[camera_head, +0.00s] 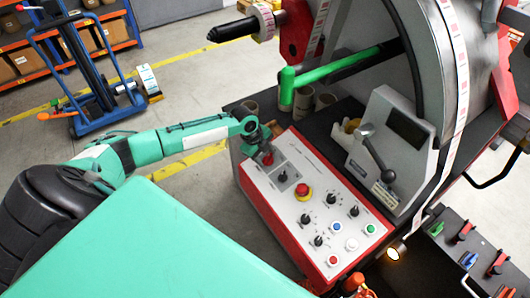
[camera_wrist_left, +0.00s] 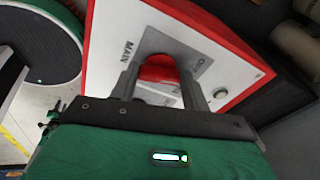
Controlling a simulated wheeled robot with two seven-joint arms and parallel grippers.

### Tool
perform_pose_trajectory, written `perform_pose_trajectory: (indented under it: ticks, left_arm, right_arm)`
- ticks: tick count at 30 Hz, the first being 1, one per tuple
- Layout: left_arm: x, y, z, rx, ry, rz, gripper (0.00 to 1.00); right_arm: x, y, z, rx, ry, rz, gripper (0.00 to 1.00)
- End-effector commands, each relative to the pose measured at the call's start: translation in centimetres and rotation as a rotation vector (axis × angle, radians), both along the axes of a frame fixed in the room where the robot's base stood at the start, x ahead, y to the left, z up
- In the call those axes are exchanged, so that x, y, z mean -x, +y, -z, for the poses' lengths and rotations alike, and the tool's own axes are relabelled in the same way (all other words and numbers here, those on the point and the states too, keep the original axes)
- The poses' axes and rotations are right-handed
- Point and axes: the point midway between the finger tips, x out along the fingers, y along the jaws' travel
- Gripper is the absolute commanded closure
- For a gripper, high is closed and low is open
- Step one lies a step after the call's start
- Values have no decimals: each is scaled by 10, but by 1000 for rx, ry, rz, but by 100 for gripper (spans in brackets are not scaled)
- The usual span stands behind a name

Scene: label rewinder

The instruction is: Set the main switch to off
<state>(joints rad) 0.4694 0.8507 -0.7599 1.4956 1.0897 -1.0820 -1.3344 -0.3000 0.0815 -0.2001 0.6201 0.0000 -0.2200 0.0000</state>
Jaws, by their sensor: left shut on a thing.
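The main switch is a red knob (camera_head: 268,159) at the upper left end of the white control panel (camera_head: 318,178), which has a red housing. In the left wrist view the red knob (camera_wrist_left: 158,69) sits between the two grey fingers on a grey plate, beside the printed word MAIN. My left gripper (camera_head: 264,148) reaches down from the left and is shut on this knob. The fingers hide part of the knob, and I cannot read its position. My right gripper is not in view.
A grey unit with a black lever (camera_head: 377,150) stands to the right. A green bar (camera_head: 335,68) crosses above cardboard cores. A blue trolley (camera_head: 95,90) stands far left.

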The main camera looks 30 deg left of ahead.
Motion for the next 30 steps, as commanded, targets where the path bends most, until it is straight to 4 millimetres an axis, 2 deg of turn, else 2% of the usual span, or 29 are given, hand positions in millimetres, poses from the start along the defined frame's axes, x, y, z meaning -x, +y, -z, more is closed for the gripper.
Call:
perform_pose_trajectory:
  ticks: [12, 30]
  left_arm:
    - [1, 1, -1, 53, 20, -211, 76]
    - [0, 2, -1, 62, 24, -252, 75]
  right_arm:
    - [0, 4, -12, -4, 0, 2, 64]
    - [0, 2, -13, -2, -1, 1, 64]
